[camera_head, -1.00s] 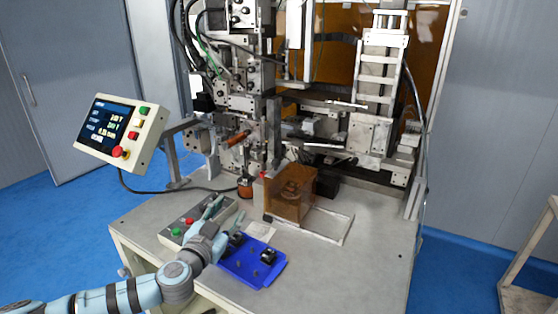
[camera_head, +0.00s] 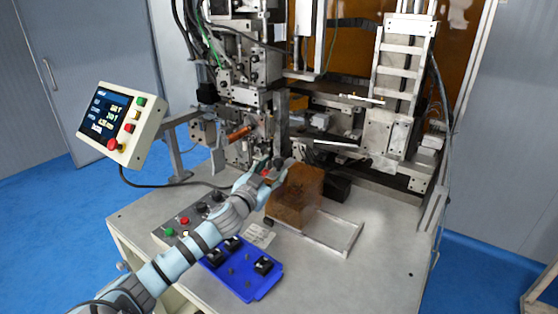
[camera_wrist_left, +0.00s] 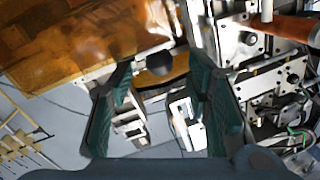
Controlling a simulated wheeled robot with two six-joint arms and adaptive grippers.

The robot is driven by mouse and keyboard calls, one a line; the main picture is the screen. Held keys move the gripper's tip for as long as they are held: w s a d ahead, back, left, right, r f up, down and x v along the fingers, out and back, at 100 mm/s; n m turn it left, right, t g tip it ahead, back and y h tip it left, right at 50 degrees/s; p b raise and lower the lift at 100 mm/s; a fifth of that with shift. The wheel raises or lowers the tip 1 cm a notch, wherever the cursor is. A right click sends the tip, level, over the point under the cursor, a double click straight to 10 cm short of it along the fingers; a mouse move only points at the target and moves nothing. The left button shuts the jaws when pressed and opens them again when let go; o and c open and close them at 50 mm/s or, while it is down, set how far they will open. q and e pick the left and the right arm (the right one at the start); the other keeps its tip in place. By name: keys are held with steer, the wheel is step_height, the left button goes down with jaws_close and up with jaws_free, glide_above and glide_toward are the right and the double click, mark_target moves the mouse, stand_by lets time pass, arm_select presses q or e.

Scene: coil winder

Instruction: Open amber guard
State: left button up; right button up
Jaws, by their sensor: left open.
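The amber guard (camera_head: 298,192) is a translucent orange-brown box on the machine table, in front of the winder. It looks slanted in the head view. In the left wrist view the amber guard (camera_wrist_left: 75,45) fills the upper left, close to the fingers. My left gripper (camera_head: 272,167) is at the upper left edge of the guard, by the machine column. In the wrist view the green fingers of my left gripper (camera_wrist_left: 160,82) are apart, with nothing clearly held between them. Whether a finger touches the guard cannot be told. My right gripper is not in view.
A blue tray (camera_head: 240,283) with black parts lies in front, under my left arm. A button box (camera_head: 180,222) is left of it. A pale metal frame (camera_head: 335,247) lies right of the guard. The control screen (camera_head: 118,122) stands at left. The table's right front is clear.

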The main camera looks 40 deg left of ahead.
mark_target(276, 165)
arm_select(q)
steer(key=p+x, duration=0.1)
steer(key=x, duration=0.3)
steer(key=shift+w+r, duration=0.15)
steer(key=shift+w, duration=0.2)
jaws_close()
